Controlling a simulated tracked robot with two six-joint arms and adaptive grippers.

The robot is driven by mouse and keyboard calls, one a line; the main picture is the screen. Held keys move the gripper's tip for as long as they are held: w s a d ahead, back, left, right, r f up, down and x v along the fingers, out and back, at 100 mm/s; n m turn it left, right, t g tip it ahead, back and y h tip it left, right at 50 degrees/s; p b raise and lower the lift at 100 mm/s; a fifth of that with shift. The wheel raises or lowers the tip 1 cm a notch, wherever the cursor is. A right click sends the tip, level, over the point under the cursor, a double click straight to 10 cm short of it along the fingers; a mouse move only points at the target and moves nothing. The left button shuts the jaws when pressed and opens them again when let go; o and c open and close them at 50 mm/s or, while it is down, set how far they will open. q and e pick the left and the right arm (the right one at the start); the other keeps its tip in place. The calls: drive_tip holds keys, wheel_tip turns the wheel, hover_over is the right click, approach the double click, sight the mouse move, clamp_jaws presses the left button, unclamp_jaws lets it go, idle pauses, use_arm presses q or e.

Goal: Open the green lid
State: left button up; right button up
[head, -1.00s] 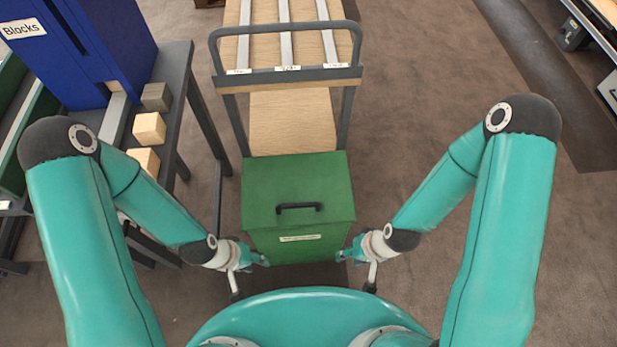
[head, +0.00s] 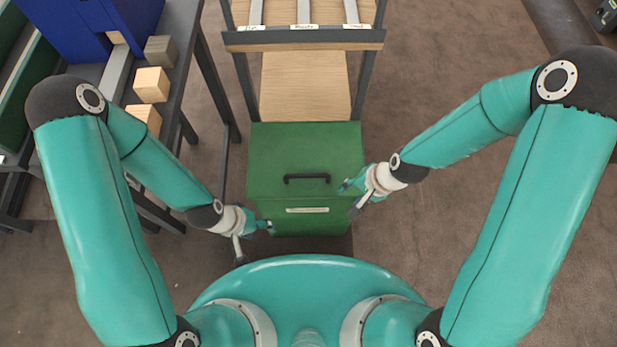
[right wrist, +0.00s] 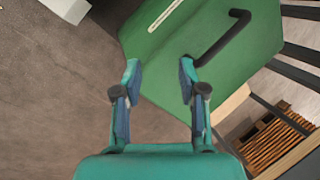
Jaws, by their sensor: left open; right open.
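The green lid (head: 270,155) is the top of a green box and looks closed. It has a black bar handle (head: 307,178) near its front edge, and the box front (head: 300,222) carries a pale label. My right gripper (head: 344,186) is open and empty at the lid's right edge, to the right of the handle. In the right wrist view the handle (right wrist: 225,38) lies beyond the open fingers (right wrist: 158,75), with green lid surface between. My left gripper (head: 270,226) is open beside the box's front left corner, lower than the lid.
A wooden-decked cart (head: 305,88) with a dark frame stands directly behind the box. A dark table (head: 183,50) on the left holds wooden blocks (head: 151,85) and a blue cabinet (head: 80,30).

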drive_tip(key=w+a+r+m+b, duration=0.2)
drive_tip(key=w+r+m+b, duration=0.1)
drive_tip(key=w+m+b, duration=0.1)
drive_tip(key=m+t+b, duration=0.1)
drive_tip(key=m+b, duration=0.2)
drive_tip(key=m, duration=0.3)
approach(308, 175)
use_arm(q)
wheel_tip(308, 175, down, 12)
drive_tip(key=b, duration=0.3)
use_arm(e)
drive_tip(key=shift+y, duration=0.3)
drive_tip(key=x, duration=0.8)
drive_tip(key=shift+d+f, duration=0.1)
drive_tip(key=shift+f, duration=0.3)
clamp_jaws()
